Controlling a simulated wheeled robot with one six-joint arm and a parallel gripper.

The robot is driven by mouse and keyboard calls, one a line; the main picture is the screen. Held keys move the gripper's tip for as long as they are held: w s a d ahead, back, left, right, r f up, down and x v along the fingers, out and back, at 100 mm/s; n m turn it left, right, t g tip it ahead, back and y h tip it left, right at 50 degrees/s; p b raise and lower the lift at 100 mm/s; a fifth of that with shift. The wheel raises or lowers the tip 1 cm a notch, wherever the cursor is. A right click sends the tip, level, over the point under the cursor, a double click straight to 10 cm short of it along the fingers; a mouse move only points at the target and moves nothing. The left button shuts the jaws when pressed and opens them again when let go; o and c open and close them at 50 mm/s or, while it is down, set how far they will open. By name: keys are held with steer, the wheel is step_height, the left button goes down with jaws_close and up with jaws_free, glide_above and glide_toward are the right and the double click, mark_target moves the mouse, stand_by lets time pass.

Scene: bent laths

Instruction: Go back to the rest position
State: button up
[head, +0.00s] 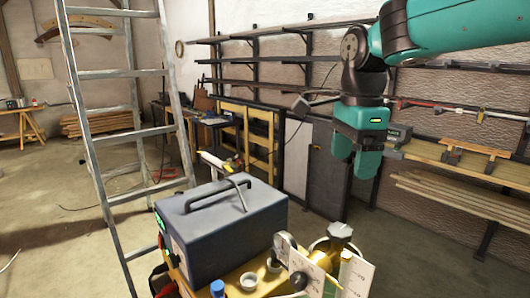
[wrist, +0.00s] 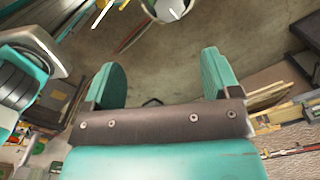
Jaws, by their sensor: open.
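My gripper (head: 356,158) hangs in the air at the right of the head view, pointing down, to the right of a grey toolbox-like case and above the floor. In the wrist view its two green fingers (wrist: 160,85) stand wide apart. Only floor shows between them, and they hold nothing. My green arm reaches in from the upper right of the head view.
A grey case with a handle (head: 222,220) stands on a bench in front, with small containers and a brass-coloured device (head: 333,245) beside it. An aluminium ladder (head: 120,130) stands at the left. Wall shelves (head: 290,57) and stacked boards (head: 460,195) line the back and right.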

steer(key=s+a+f+n+y, duration=0.2)
steer(key=s+f+n, duration=0.2)
steer(key=s+n, duration=0.7)
steer(key=s+a+f+n+y, duration=0.2)
steer(key=s+f+n, duration=0.3)
steer(key=s+n, duration=0.6)
steer(key=shift+s+a+f+n, duration=0.15)
steer(key=shift+s+n, duration=0.25)
steer(key=shift+n, duration=0.7)
